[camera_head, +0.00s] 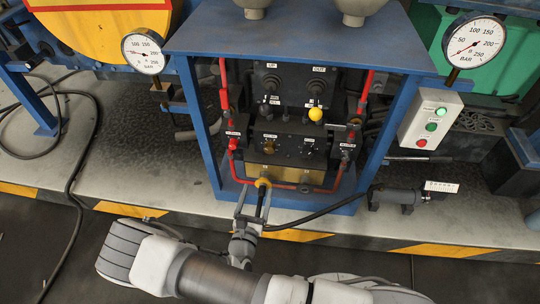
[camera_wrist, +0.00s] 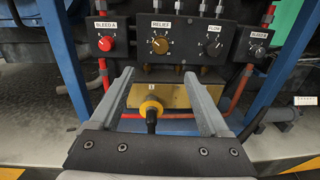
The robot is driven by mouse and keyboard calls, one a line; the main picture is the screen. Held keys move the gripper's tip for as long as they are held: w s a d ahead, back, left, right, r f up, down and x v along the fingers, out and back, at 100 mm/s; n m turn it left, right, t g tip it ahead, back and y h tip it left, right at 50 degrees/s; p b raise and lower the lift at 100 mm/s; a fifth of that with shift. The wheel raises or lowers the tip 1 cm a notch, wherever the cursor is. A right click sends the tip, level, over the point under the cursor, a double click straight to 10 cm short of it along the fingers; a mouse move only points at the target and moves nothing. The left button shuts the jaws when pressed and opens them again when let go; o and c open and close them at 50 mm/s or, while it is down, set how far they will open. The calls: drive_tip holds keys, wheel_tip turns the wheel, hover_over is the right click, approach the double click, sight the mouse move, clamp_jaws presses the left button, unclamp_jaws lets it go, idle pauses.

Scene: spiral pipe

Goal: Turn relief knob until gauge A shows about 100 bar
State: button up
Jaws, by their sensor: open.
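The relief knob (camera_wrist: 159,45) is a round brass-coloured knob under a RELIEF label on the black panel. In the head view it shows small on the panel (camera_head: 268,144). My gripper (camera_wrist: 157,75) is open, its fingers pointing at the panel below the knob and apart from it. In the head view my gripper (camera_head: 254,190) is low in front of the blue frame. The left gauge (camera_head: 145,52) has its red needle pointing left, near where 50 would be. The right gauge (camera_head: 474,42) has its needle low left, near zero. I cannot read which is gauge A.
A yellow-ringed black-handled part (camera_wrist: 151,108) shows between my fingers in the wrist view. A red bleed A knob (camera_wrist: 106,43) is left of the relief knob; a flow knob (camera_wrist: 214,48) is right. Blue posts (camera_wrist: 66,60) and red pipes flank the panel.

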sight(269, 150)
drive_tip(key=w+d+b, duration=0.1)
drive_tip(key=w, duration=0.4)
drive_tip(key=w+d+b, duration=0.1)
drive_tip(key=w, duration=0.5)
drive_tip(key=w+b, duration=0.2)
drive_tip(key=w, duration=0.3)
drive_tip(key=shift+w+d, duration=0.25)
drive_tip(key=shift+d, duration=0.15)
clamp_jaws()
